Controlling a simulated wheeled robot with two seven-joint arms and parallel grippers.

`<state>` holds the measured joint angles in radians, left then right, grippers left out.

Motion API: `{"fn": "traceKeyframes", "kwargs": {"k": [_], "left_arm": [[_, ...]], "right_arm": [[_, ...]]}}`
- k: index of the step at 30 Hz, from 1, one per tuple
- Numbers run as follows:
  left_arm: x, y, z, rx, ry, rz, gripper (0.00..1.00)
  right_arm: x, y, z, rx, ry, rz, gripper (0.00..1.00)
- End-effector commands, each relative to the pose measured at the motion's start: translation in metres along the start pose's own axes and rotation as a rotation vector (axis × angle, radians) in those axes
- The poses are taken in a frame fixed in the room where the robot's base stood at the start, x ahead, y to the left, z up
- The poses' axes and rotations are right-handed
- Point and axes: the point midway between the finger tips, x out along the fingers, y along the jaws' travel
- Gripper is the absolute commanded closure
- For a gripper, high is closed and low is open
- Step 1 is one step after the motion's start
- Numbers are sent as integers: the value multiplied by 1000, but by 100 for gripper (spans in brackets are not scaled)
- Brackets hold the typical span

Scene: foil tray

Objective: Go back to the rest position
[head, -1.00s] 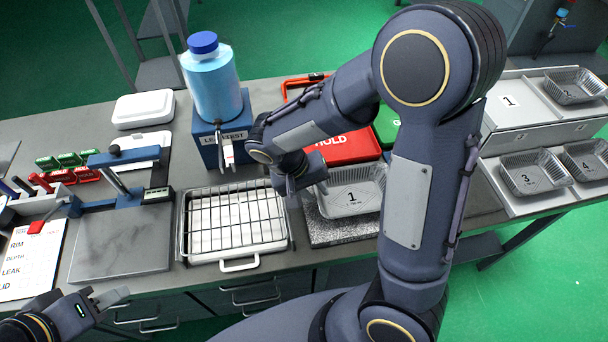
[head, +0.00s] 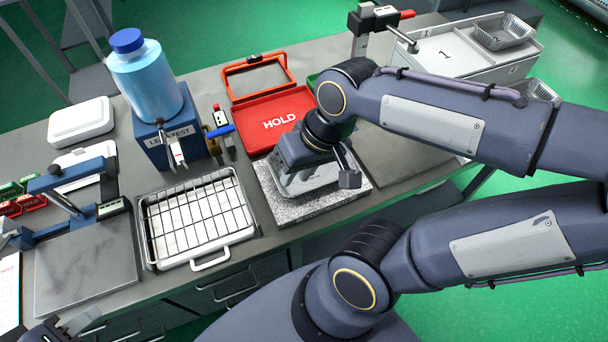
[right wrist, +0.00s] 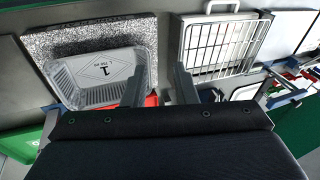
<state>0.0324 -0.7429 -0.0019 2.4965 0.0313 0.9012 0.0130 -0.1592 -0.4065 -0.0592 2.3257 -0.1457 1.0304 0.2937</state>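My right gripper (right wrist: 159,88) is open, with an empty gap between its fingers in the right wrist view. In the head view it hangs over the foil tray marked 1 (head: 305,184) and hides much of it. In the right wrist view this tray (right wrist: 103,75) lies left of the fingers, its right end close to the left finger; I cannot tell if they touch. The tray sits on a speckled slab (head: 322,207). My left gripper (head: 72,326) shows only partly at the bottom left edge of the head view, away from the tray; its opening is unclear.
A wire rack in a pan (head: 197,218) stands left of the slab. Behind are a red HOLD tray (head: 262,122), a blue leak-test stand with a bottle (head: 150,82), and a grey sorting box (head: 440,62) at right. A clamp stand (head: 362,35) rises beyond the arm.

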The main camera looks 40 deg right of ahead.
Motion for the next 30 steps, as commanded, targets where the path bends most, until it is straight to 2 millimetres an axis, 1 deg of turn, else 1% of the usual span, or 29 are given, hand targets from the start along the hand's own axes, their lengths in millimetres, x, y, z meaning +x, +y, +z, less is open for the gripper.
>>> {"fn": "traceKeyframes", "kwargs": {"k": [1, 3, 6, 9, 30], "left_arm": [[0, 0, 0, 0, 0, 0, 64], [0, 0, 0, 0, 0, 0, 64], [0, 0, 0, 0, 0, 0, 64], [0, 0, 0, 0, 0, 0, 64], [0, 0, 0, 0, 0, 0, 64]], "right_arm": [[-5, 2, 8, 3, 67, -40, 74], [-9, 2, 16, -13, 144, -78, 74], [-12, 1, 22, -31, 224, -105, 74], [-13, 0, 24, -42, 266, -114, 74], [-13, 0, 25, -47, 273, -116, 74]]}}
